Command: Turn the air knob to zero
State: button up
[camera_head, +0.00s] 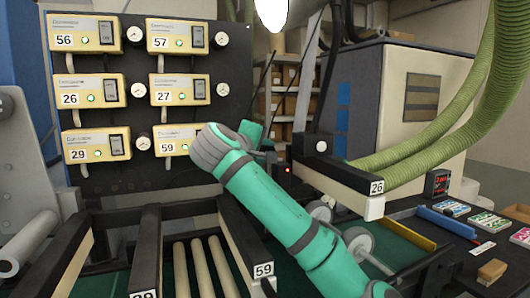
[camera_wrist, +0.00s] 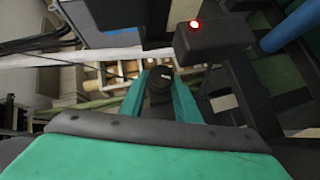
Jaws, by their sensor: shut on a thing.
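In the wrist view, a dark round knob (camera_wrist: 159,88) with a small pale mark on its end sits between the teal fingers of my gripper (camera_wrist: 158,76). My gripper is shut on this knob. The mark is too small to read as a setting. In the head view, my gripper (camera_head: 262,140) is at the right of the dark panel, beside a black bar end. The knob is hidden there behind my wrist and fingers.
A dark panel (camera_head: 190,92) carries several numbered yellow units and gauges. A black box with a lit red lamp (camera_wrist: 212,40) is close to my gripper. The beam labelled 26 (camera_head: 340,180), green hoses (camera_head: 440,125) and rollers (camera_head: 200,265) surround my arm.

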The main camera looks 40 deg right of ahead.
jog(key=o, duration=0.8)
jog(key=shift+d, duration=0.1)
jog(key=shift+c, duration=0.2)
